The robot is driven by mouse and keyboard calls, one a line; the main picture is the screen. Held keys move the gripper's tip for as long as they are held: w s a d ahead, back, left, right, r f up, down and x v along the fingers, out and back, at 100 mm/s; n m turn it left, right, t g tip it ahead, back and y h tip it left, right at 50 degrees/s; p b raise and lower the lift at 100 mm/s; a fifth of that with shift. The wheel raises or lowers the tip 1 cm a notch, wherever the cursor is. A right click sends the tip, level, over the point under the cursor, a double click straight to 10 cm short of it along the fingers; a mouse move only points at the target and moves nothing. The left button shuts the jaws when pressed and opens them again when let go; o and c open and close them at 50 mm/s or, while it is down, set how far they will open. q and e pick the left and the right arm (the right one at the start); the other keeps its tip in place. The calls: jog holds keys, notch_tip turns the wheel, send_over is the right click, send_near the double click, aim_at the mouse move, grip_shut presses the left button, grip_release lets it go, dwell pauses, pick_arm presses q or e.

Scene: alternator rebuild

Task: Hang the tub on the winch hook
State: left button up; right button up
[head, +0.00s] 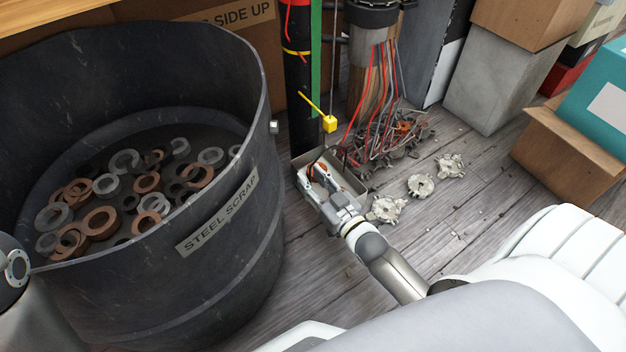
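A small grey metal tub (350,173) sits low beside the black post, near the plank floor. Dark and reddish pieces, perhaps wires or a handle, show at its far side. My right gripper (314,174) reaches over the tub's left part and hides some of it. I cannot tell whether its fingers are closed on anything. A yellow block (330,124), which looks like the winch hook's block, hangs on a thin cable above the tub, apart from it. A hook shape is too small to make out. My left gripper is out of view.
A large black steel scrap bin (235,265) holding several rings fills the left. Tangled wires (385,140) and several pale metal castings (421,185) lie on the floor to the right. Boxes (565,165) stand at the right.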

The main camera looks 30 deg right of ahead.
jog(key=shift+s+f, duration=0.1)
jog(key=shift+f, duration=0.1)
jog(key=s, duration=1.1)
jog(key=shift+s+d+r, duration=0.15)
jog(key=shift+s+d, duration=0.25)
jog(key=shift+d, duration=0.05)
dwell(0.7)
